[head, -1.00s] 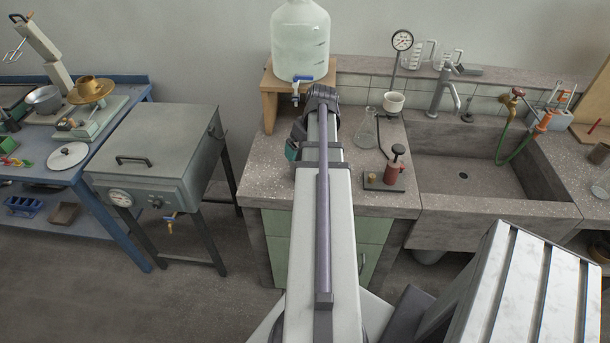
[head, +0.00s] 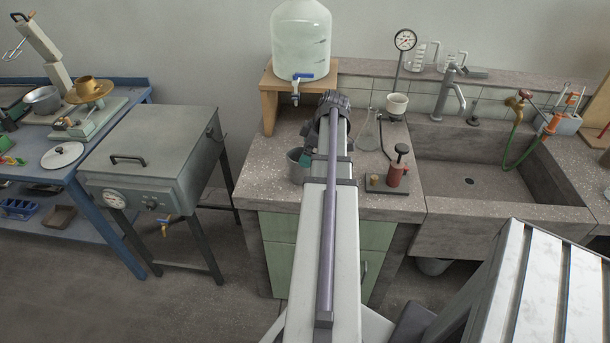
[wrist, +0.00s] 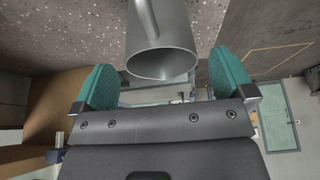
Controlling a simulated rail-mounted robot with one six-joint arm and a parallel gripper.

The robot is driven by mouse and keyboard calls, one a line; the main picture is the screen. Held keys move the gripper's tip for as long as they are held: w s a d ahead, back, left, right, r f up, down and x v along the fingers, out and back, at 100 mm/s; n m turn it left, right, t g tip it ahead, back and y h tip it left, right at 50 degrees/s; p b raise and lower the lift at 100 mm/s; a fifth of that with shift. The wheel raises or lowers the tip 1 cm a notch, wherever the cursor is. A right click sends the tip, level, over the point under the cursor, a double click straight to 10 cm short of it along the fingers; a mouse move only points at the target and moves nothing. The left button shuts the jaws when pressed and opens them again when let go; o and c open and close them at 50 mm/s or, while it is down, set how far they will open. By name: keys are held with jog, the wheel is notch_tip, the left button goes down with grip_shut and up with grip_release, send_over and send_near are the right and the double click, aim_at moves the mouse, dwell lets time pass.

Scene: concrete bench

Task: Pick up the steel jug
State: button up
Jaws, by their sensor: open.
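The steel jug (head: 297,167) stands on the speckled bench top beside my arm in the head view, partly hidden by it. In the wrist view the grey jug (wrist: 161,40) is at top centre, its open mouth facing the camera and its handle toward the upper left. My gripper (wrist: 164,80) is open, with one teal finger on each side of the jug's mouth and a visible gap on both sides. I cannot tell how far the jug reaches in between the fingers. In the head view my arm hides most of the gripper.
A wooden stand (head: 268,100) with a large water bottle (head: 301,45) is behind the jug. A grey oven (head: 150,150) is at left.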

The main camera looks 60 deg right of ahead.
jog(key=b+x, duration=0.5)
jog(key=shift+d+f, duration=0.1)
jog(key=shift+f, duration=0.2)
jog(key=shift+r, duration=0.25)
jog(key=c, duration=0.9)
jog(key=shift+r, duration=0.1)
notch_tip(320, 180, up, 10)
jog(key=p, duration=1)
jog(key=shift+w+d+p, duration=0.35)
jog(key=shift+w+d, duration=0.4)
jog(key=shift+w, duration=0.05)
